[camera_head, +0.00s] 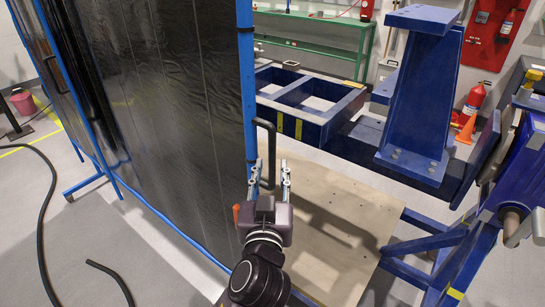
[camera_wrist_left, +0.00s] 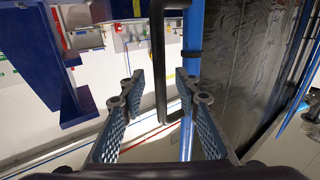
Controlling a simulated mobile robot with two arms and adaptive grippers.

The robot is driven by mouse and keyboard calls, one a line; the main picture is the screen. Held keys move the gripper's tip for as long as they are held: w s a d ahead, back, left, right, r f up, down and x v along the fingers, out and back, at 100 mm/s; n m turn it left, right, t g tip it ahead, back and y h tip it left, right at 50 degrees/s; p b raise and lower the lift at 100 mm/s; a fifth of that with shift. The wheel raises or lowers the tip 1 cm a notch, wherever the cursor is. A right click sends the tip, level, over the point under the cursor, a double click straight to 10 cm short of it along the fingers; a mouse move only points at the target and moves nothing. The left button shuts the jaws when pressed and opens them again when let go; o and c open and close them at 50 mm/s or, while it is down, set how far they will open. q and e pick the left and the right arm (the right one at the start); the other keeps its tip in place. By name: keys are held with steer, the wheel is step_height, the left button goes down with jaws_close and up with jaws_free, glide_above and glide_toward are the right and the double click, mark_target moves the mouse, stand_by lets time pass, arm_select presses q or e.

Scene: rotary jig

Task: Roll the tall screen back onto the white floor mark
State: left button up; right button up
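The tall screen (camera_head: 175,100) has dark, shiny panels in a blue tube frame and stands upright on the left in the head view. Its panel also shows in the left wrist view (camera_wrist_left: 240,75). A black U-shaped handle (camera_head: 270,140) sticks out from the blue edge post; it also shows in the left wrist view (camera_wrist_left: 158,60). My left gripper (camera_head: 269,175) is open at the handle's lower end. In the left wrist view the handle appears between the two spread fingers, with no clear contact. My right gripper is not in view.
A plywood board (camera_head: 335,225) lies right of the screen, beside the large blue rotary jig (camera_head: 415,130). A black hose (camera_head: 45,220) runs over the floor at left.

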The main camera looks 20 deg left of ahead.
mark_target(272, 163)
arm_select(q)
steer(key=shift+p+x, duration=0.35)
steer(key=shift+x, duration=1.5)
jaws_close()
